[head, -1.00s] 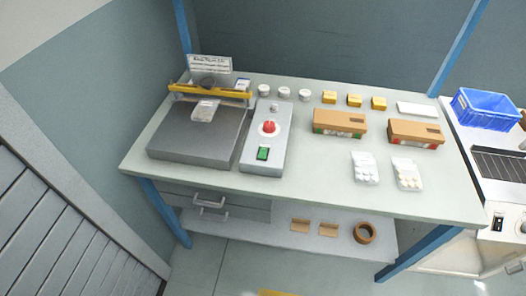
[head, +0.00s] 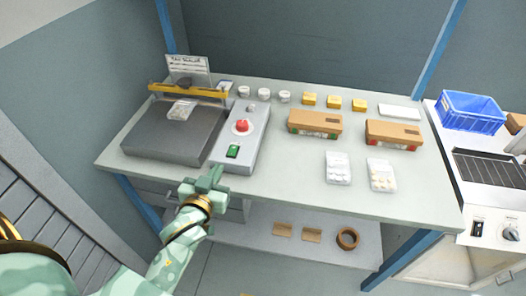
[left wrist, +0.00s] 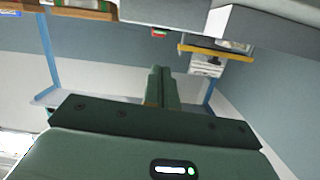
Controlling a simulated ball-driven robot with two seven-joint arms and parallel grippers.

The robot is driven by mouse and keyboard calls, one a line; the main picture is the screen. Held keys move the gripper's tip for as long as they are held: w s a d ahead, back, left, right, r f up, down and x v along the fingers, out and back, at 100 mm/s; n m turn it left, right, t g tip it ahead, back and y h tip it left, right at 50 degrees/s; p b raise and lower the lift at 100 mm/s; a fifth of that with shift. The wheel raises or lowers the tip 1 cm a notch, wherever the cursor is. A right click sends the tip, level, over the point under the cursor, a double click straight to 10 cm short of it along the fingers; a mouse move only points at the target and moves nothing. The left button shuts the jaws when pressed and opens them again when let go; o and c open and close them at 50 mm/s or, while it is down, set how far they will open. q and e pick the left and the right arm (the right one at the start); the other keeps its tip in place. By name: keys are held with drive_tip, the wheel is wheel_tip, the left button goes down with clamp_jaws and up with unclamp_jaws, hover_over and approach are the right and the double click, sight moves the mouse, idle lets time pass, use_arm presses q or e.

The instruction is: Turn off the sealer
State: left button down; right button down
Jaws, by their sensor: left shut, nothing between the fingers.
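The sealer (head: 172,131) is a dark grey flat machine with a yellow bar, at the left of the bench. Its grey control box (head: 246,120) stands to its right, with a red round button (head: 242,127) and a green switch (head: 233,151) near the front. My left gripper (head: 213,174) is shut and empty, just in front of and below the green switch, with no visible contact. In the left wrist view its closed fingers (left wrist: 162,86) point towards the bench, and the yellow bar (left wrist: 215,52) shows upside down. My right gripper is out of view.
A clear pouch (head: 181,110) lies on the sealer. White jars (head: 264,94), yellow boxes (head: 333,101), brown cartons (head: 315,123) and blister packs (head: 338,168) stand to the right. The bench's front edge is close to my left gripper. A blue crate (head: 471,112) stands at far right.

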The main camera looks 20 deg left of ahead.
use_arm(q)
drive_tip(key=r, duration=0.2)
drive_tip(key=shift+w+d+r+n+t, duration=0.2)
drive_tip(key=shift+w+r+n+t, duration=0.1)
drive_tip(key=shift+r+n, duration=0.1)
drive_tip(key=b, duration=0.2)
hover_over(232, 154)
drive_tip(key=s, duration=0.1)
drive_tip(key=shift+d+f, duration=0.15)
drive_tip(key=shift+f, duration=0.6)
drive_tip(key=f, duration=0.1)
drive_tip(key=f+b, duration=0.1)
drive_tip(key=shift+w+f+b, duration=0.3)
drive_tip(key=shift+w+f, duration=0.05)
drive_tip(key=shift+w+f+b, duration=0.1)
drive_tip(key=shift+f+b, duration=0.25)
drive_tip(key=shift+f, duration=0.3)
